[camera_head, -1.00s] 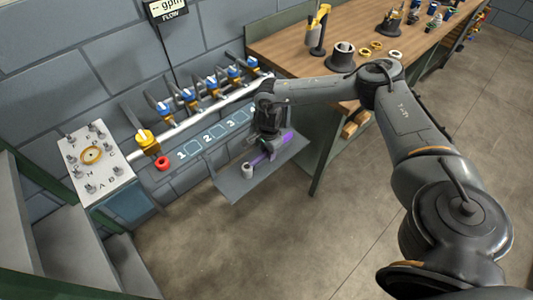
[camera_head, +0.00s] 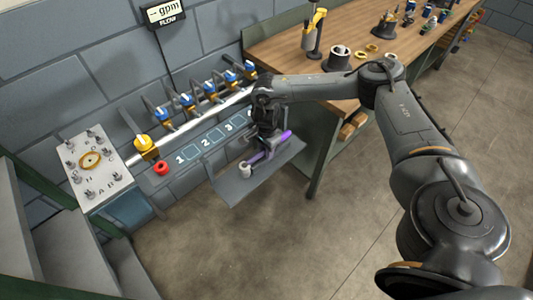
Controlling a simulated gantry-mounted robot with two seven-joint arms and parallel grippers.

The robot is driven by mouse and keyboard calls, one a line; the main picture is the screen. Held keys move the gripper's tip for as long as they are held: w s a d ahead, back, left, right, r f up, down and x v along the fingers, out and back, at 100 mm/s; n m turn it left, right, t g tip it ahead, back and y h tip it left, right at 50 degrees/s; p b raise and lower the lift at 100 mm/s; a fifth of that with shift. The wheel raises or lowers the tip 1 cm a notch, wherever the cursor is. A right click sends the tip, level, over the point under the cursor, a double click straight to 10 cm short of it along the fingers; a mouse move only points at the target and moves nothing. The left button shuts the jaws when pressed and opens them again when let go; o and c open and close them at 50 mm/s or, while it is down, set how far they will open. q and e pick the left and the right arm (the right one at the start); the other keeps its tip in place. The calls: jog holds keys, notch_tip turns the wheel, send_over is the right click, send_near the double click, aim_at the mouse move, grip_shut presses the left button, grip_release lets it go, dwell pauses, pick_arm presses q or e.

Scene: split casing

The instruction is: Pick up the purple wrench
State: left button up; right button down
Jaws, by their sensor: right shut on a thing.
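The purple wrench (camera_head: 281,139) is at the grey shelf (camera_head: 235,190) below the pipe. It has a purple handle on the right and a grey end on the left. My right gripper (camera_head: 268,148) points down at the wrench and is shut on it. The gripper hides the middle of the wrench. I cannot tell whether the wrench touches the shelf. My left gripper is not in view.
A light grey cylinder (camera_head: 245,169) stands on the shelf near the wrench's left end. A pipe with several blue valves and a yellow valve (camera_head: 145,143) runs behind. A red ring (camera_head: 161,168) lies left. The wooden workbench (camera_head: 290,62) stands behind my right arm.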

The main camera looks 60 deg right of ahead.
jog(key=s+d+r+p, duration=0.2)
jog(key=s+d+r, duration=0.3)
jog(key=s+r, duration=0.3)
jog(key=shift+s+d, duration=0.2)
jog(key=shift+s, duration=0.95)
jog(key=c, duration=1.5)
grip_release()
grip_shut()
